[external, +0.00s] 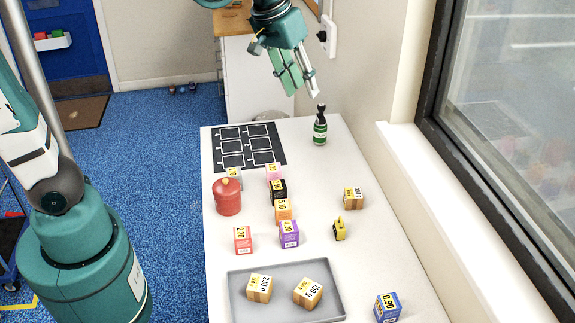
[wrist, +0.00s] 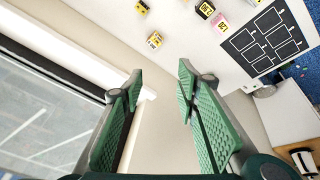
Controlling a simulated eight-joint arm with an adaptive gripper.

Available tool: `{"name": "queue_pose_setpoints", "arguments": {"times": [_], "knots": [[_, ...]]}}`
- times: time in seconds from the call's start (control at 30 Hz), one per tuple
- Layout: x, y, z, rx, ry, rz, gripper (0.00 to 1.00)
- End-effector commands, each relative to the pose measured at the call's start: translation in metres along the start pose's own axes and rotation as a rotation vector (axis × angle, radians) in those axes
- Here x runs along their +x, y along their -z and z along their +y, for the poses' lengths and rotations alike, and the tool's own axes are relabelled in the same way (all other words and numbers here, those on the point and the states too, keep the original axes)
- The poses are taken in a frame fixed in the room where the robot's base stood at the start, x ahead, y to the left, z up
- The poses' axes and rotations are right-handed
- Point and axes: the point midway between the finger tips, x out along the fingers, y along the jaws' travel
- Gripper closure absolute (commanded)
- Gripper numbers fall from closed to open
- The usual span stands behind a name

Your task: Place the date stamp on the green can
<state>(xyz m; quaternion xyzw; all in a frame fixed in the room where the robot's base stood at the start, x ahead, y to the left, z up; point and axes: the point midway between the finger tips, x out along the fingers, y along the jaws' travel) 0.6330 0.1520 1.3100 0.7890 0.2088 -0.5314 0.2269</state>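A green can (external: 320,138) with a pale label stands upright near the far right end of the white table in the external view. A dark piece with a round knob, which looks like the date stamp (external: 321,113), stands upright on top of it. My gripper (external: 302,92) is above and slightly left of the can in the picture, apart from the stamp. In the wrist view my gripper (wrist: 158,85) has its green fingers spread wide with nothing between them. The can and stamp do not show in the wrist view.
Several small labelled boxes stand mid-table, including a purple one (external: 289,236), beside a red canister (external: 228,200). A grey tray (external: 284,315) holds two wooden boxes at the near end. A black outlined mat (external: 282,160) lies at the far left. The window wall (external: 400,150) borders the right.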

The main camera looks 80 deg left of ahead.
Motion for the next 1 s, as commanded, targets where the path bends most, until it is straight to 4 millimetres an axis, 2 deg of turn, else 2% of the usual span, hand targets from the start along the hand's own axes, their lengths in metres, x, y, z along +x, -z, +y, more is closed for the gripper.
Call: {"name": "queue_pose_setpoints", "arguments": {"times": [0.03,0.5,1.0], "knots": [[-0.004,-0.012,0.002,0.023,-0.007,0.007,0.68],[-0.032,-0.106,0.014,0.247,-0.070,0.084,0.68],[-0.038,-0.203,0.011,0.480,-0.134,0.174,0.68]]}}
